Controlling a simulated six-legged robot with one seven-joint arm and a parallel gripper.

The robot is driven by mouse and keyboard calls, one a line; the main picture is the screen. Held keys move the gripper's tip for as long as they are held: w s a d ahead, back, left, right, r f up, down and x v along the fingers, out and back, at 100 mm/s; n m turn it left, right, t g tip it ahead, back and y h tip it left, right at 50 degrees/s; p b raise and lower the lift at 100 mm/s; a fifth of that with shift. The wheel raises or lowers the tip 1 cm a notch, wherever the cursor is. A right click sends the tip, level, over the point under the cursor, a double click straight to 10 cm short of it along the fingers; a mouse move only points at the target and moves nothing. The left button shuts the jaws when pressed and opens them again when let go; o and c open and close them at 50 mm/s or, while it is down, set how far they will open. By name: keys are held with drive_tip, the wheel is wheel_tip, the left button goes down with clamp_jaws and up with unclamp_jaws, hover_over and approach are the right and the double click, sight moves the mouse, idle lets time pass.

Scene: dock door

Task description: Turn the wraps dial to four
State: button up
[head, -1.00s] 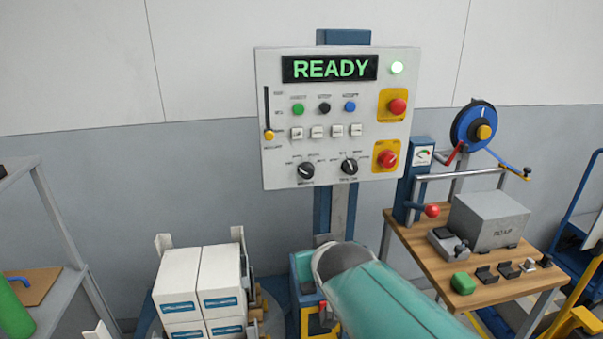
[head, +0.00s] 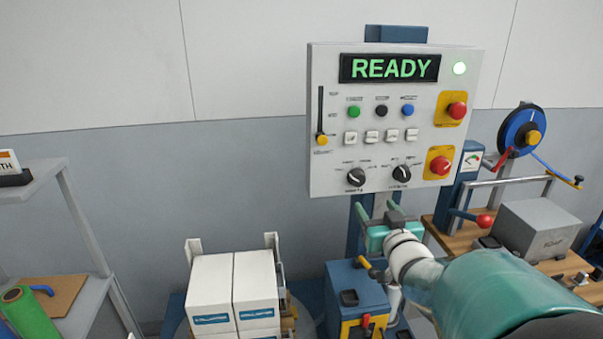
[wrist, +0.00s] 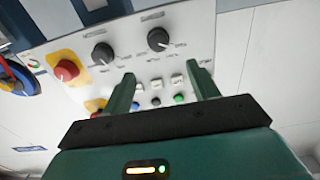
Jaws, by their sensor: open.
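In the wrist view the panel appears upside down, with the left dial (wrist: 158,39) and the right dial (wrist: 103,53) beyond the fingertips. My gripper (head: 382,204) is open and empty, just below the panel's lower edge in the head view. Its two fingers (wrist: 163,73) show apart in the wrist view, touching neither dial.
Red emergency-style buttons (head: 457,110) on yellow plates, a row of square buttons (head: 372,136) and a slider (head: 321,140) share the panel. White boxes (head: 211,290) stand below left. A wooden bench (head: 440,232) with a grey box (head: 540,230) is at right.

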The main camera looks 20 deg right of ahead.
sight(359, 181)
drive_tip(key=x, duration=1.2)
drive_tip(key=shift+w+d, duration=0.3)
drive_tip(key=shift+w, duration=0.05)
drive_tip(key=c, duration=1)
